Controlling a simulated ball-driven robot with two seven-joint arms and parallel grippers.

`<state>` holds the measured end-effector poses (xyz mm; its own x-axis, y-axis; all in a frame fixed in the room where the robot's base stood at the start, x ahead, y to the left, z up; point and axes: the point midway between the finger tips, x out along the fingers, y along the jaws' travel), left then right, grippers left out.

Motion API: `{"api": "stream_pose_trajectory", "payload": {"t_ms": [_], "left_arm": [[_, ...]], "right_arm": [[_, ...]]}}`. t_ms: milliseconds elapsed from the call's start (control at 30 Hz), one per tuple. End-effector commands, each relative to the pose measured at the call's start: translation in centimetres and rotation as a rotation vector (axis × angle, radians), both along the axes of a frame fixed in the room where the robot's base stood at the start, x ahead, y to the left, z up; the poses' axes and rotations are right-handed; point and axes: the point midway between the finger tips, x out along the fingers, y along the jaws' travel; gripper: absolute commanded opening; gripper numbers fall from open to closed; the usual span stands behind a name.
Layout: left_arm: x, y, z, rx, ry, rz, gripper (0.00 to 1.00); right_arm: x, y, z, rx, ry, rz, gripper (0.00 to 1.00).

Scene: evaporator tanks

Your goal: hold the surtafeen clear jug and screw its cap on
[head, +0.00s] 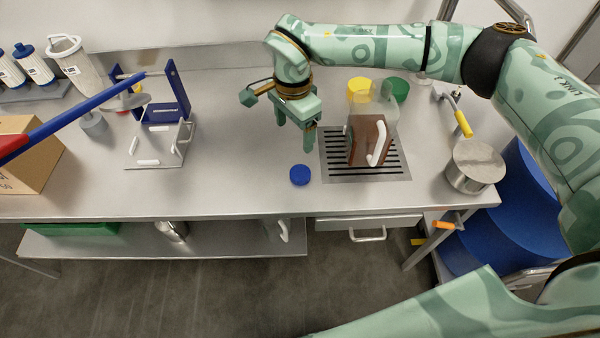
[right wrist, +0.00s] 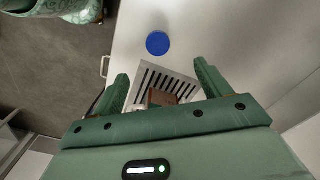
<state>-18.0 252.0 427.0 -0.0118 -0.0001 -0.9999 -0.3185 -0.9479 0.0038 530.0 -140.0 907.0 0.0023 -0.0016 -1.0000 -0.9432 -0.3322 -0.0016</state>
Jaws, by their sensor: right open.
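The clear jug (head: 370,138) stands on the slotted drain grate, holding brown contents, with a white handle toward the front. No cap shows clearly on its top. In the right wrist view part of its brown body (right wrist: 161,97) shows between my fingers, mostly hidden by the gripper. A blue cap (head: 300,175) lies flat on the steel counter, left of the grate; it also shows in the right wrist view (right wrist: 158,43). My right gripper (head: 295,130) is open and empty, pointing down above the counter, left of the jug and behind the cap. My left gripper is out of view.
The drain grate (head: 366,178) is set in the counter. Yellow (head: 359,87) and green (head: 399,88) round items stand behind the jug. A steel pot (head: 474,168) stands right. A blue-and-white stand (head: 162,145) and cardboard box (head: 27,160) are left. The counter between stand and cap is clear.

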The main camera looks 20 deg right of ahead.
Motion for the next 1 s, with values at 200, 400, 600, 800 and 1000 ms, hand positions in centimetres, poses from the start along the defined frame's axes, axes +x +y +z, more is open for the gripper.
{"api": "stream_pose_trajectory", "payload": {"t_ms": [200, 400, 600, 800, 1000], "left_arm": [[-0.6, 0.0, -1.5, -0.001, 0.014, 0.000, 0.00], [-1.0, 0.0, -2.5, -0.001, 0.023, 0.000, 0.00], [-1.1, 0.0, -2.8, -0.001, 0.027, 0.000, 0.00], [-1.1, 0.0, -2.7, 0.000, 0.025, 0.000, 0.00], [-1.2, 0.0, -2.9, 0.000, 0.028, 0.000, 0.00]], "right_arm": [[-0.2, 0.0, -5.2, 0.001, 0.009, -0.001, 0.76], [-0.1, 0.0, -9.0, 0.001, 0.007, -0.001, 0.76], [-0.1, 0.0, -10.3, 0.002, 0.003, 0.000, 0.76], [-0.1, 0.0, -10.2, 0.002, 0.002, 0.000, 0.76], [-0.2, -0.1, -10.7, 0.002, 0.003, 0.000, 0.76]]}}
